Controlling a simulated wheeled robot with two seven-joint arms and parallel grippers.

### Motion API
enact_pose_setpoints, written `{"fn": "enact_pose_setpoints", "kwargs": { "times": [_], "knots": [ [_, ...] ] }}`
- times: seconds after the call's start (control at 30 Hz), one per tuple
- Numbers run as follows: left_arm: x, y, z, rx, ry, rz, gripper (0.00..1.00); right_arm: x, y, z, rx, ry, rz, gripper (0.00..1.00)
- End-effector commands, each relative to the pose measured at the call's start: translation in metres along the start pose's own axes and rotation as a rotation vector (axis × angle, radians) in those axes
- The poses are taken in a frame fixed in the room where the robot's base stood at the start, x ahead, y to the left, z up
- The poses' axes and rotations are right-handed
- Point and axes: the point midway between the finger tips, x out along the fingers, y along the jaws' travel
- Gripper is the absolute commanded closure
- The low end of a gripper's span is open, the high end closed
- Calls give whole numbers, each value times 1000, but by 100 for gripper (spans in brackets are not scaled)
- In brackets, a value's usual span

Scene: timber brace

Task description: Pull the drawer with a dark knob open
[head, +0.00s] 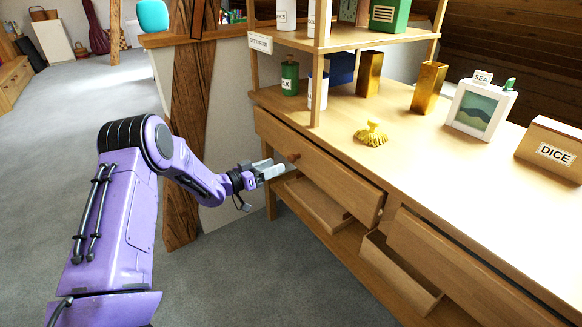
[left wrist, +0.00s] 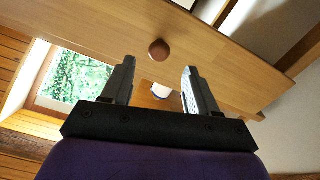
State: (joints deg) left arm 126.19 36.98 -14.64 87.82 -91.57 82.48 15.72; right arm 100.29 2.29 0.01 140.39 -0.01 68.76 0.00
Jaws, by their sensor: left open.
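The wooden drawer (head: 330,178) is in the upper left of the desk front in the head view. Its round reddish-brown knob (head: 294,156) sticks out near the front's left part. I cannot tell whether this drawer is fully closed. My left gripper (head: 274,170) is just left of the knob and apart from it. In the left wrist view the knob (left wrist: 159,49) lies ahead of the open gripper (left wrist: 158,68), centred between the fingertips and a little beyond them. Nothing is between the fingers. My right gripper is not in view.
An open lower drawer (head: 318,206) sits below, and another open one (head: 400,275) is further right. A second upper drawer front (head: 465,262) is at the right. A timber post (head: 188,130) stands behind my left arm. The grey floor (head: 270,270) before the desk is clear.

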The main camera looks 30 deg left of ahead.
Motion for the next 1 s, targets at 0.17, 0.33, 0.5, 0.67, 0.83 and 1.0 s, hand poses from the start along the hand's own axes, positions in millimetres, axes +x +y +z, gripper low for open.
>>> {"fn": "enact_pose_setpoints", "kwargs": {
  "times": [0.17,0.33,0.5,0.67,0.83,1.0],
  "knots": [
    [42,0,3,3,-2,1,41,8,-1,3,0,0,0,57],
    [69,0,2,1,-1,-1,41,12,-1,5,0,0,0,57],
    [79,1,1,-2,-1,-1,41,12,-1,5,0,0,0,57],
    [79,1,1,-2,-1,-1,41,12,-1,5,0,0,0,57],
    [78,1,1,-2,-1,-1,87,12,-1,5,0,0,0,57],
    [78,0,1,-2,-1,-1,100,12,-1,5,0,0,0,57]
  ]
}}
